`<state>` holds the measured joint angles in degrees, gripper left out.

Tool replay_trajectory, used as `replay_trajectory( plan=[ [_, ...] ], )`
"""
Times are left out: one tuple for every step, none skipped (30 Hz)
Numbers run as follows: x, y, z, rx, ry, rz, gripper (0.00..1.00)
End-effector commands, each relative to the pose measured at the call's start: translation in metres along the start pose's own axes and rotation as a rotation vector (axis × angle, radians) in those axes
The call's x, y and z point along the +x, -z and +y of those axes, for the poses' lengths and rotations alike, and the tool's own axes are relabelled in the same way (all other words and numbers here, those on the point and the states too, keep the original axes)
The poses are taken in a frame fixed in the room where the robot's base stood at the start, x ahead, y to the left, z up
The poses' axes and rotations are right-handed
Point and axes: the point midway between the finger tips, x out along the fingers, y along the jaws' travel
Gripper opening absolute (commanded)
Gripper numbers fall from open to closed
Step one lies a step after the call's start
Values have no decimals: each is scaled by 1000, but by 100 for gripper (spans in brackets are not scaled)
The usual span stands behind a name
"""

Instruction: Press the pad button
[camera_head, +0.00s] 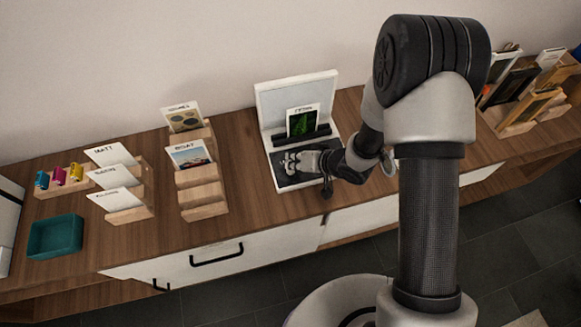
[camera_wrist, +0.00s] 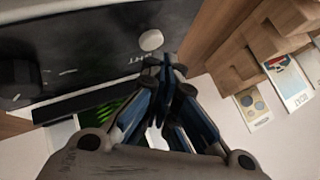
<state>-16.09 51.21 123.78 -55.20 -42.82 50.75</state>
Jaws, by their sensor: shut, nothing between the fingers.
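The white stand (camera_head: 265,98) on the wooden cabinet top has an upright back panel and a flat base with a dark pad (camera_head: 284,178). A card with a green picture (camera_head: 303,121) stands in a black holder on it. In the wrist view a round white button (camera_wrist: 151,40) sits on the dark pad surface (camera_wrist: 95,45), with small lettering beside it. My gripper (camera_wrist: 166,62) is shut and empty, its fingertips just below the button in the picture; I cannot tell whether they touch the pad. In the head view my gripper (camera_head: 290,162) is over the pad and the button is hidden.
Left of the stand are a wooden stepped rack (camera_head: 202,195) with picture cards, a rack of labelled white cards (camera_head: 115,178), a teal tray (camera_head: 55,237) and small coloured items. Wooden racks with frames (camera_head: 520,95) stand at right. Bare wood (camera_head: 245,160) lies beside the stand.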

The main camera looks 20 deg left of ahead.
Motion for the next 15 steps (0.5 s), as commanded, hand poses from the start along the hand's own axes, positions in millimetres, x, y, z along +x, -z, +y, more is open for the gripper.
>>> replay_trajectory(
  plan=[
    [-3,2,-2,0,0,0,0],
    [-3,2,-2,0,0,0,0],
    [-3,2,-2,0,0,0,0],
    [-3,2,-2,0,0,0,0],
    [-3,2,-2,0,0,0,0],
    [-2,2,-2,0,0,0,0],
    [-2,2,-2,0,0,0,0],
    [-2,2,-2,0,0,0,0],
    [-2,2,-2,0,0,0,0],
    [-2,2,-2,0,0,0,0],
    [-3,2,-2,0,0,0,0],
    [-4,3,-3,0,0,0,0],
    [-5,3,-3,0,0,0,0],
    [-6,4,-4,0,0,0,0],
    [-8,6,-6,0,0,0,0]
  ],
)
